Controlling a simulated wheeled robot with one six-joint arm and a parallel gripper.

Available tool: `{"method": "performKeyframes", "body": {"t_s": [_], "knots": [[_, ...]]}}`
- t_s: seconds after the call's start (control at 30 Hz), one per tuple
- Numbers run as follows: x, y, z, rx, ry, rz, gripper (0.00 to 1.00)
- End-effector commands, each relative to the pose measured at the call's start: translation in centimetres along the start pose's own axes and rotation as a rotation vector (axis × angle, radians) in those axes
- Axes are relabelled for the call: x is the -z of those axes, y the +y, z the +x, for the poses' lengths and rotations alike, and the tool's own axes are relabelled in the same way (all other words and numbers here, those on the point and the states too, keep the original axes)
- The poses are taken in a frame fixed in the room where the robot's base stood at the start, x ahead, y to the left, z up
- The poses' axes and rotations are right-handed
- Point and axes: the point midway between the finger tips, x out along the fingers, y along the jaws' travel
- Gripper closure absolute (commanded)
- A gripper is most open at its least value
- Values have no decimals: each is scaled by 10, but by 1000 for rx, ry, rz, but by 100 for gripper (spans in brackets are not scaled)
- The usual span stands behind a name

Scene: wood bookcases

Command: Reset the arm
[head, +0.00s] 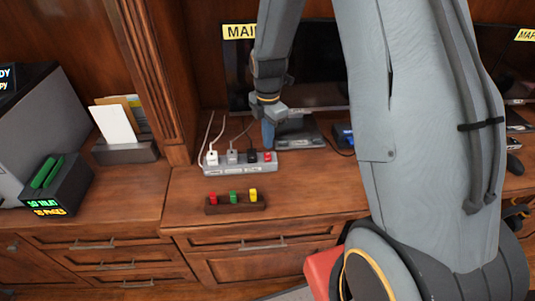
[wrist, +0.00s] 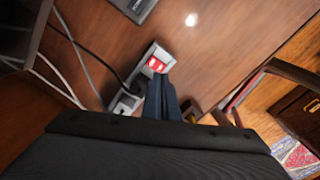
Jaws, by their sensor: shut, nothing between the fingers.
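My arm reaches forward over the wooden desk in the head view. My gripper (head: 268,133) points down just above the right end of a grey power strip (head: 240,168). Its dark blue fingers are together and empty. They also show in the wrist view (wrist: 163,80), close to the strip's red switch (wrist: 155,64). I cannot tell whether the fingertips touch the strip. The red switch (head: 268,157) is at the strip's right end in the head view. White, grey and black plugs sit in the strip.
A dark wooden holder (head: 222,207) with red, green and yellow pieces stands in front of the strip. A monitor (head: 300,80) on its stand is behind. A paper holder (head: 125,151) and a dark box (head: 58,192) with green pieces are at the left.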

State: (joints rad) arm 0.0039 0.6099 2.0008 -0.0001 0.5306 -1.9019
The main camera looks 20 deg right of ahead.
Motion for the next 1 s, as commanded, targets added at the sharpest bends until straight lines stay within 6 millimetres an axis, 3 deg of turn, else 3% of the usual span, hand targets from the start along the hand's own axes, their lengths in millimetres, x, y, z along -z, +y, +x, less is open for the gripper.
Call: {"method": "performKeyframes", "body": {"t_s": [0.2, 0.73, 0.87, 1.0], "knots": [[0, 0, -16, 0, 0, 0, 100], [0, -1, -17, -1, 0, 13, 100], [3, -8, -25, -9, -3, 114, 100], [10, -26, -41, -26, -4, 341, 100]]}}
